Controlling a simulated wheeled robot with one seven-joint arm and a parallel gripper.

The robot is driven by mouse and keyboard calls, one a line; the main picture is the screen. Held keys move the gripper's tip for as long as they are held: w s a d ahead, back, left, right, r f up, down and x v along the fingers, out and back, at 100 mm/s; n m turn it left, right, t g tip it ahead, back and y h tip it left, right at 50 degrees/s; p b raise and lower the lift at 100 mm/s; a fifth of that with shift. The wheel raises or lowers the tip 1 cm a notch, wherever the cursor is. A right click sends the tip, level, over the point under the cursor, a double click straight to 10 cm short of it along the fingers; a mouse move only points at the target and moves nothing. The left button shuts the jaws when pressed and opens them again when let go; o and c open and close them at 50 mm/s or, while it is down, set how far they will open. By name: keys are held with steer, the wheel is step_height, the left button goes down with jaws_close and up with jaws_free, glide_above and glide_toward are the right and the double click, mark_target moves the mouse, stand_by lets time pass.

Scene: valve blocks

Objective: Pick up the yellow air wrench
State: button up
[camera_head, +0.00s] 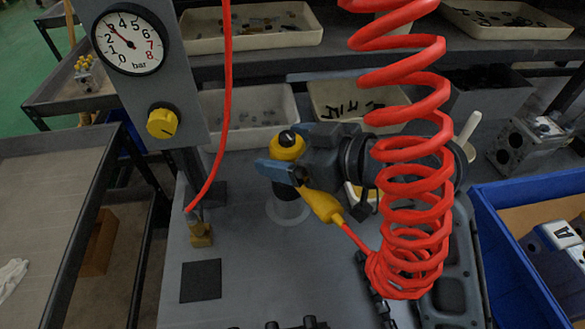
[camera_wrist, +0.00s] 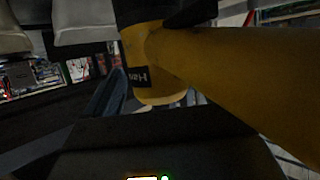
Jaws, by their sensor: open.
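The yellow air wrench (camera_head: 287,148) stands in the middle of the workbench in the head view, dark-topped, over a dark round holder (camera_head: 289,207). Its yellow handle (camera_head: 325,206) slants down to the right, to a red hose. My gripper (camera_head: 284,172) is open at the wrench, with a blue finger crossing in front of its body. In the wrist view the wrench body (camera_wrist: 152,75), with a dark label, appears between the fingers, and its handle (camera_wrist: 245,85) fills the right side. Whether the fingers touch it, I cannot tell. The far finger is mostly hidden.
A coiled red hose (camera_head: 410,150) hangs right of my gripper, in front of my arm. A pressure gauge (camera_head: 128,40) on a grey post stands left. A blue crate (camera_head: 500,255) is at right. Parts trays (camera_head: 252,40) line the back. A dark square pad (camera_head: 201,281) lies front left.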

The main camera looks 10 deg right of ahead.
steer(key=shift+x, duration=1.05)
steer(key=c, duration=1.3)
steer(key=shift+r, duration=0.15)
steer(key=shift+c, duration=0.5)
